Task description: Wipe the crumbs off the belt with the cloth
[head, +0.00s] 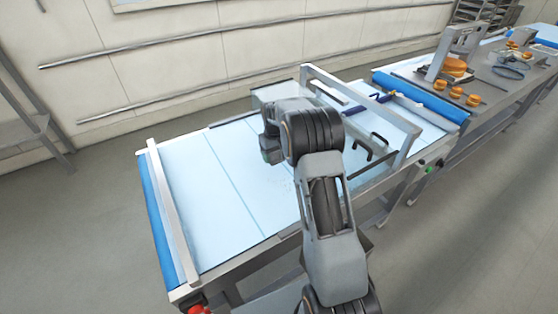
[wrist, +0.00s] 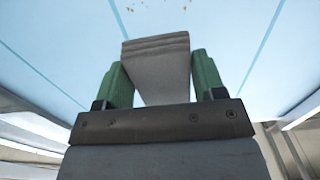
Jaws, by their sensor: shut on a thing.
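My gripper (wrist: 160,85) is in the wrist view, its two green fingers shut on a folded grey cloth (wrist: 158,68). The cloth's layered end points toward the pale blue belt (wrist: 60,40). I cannot tell whether the cloth touches the belt. Small brown crumbs (wrist: 131,8) lie on the belt at the top of the wrist view, beyond the cloth. In the head view, the belt (head: 190,170) is a long light surface with thin blue cross lines. My arm reaches over its middle and hides the cloth; faint specks (head: 287,184) show beside the arm.
A grey metal frame (head: 365,105) arches over the belt right of my arm. A pale rail (head: 172,215) crosses the belt's left end. A table (head: 505,85) with several small buns stands at the far right. The belt's left part is clear.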

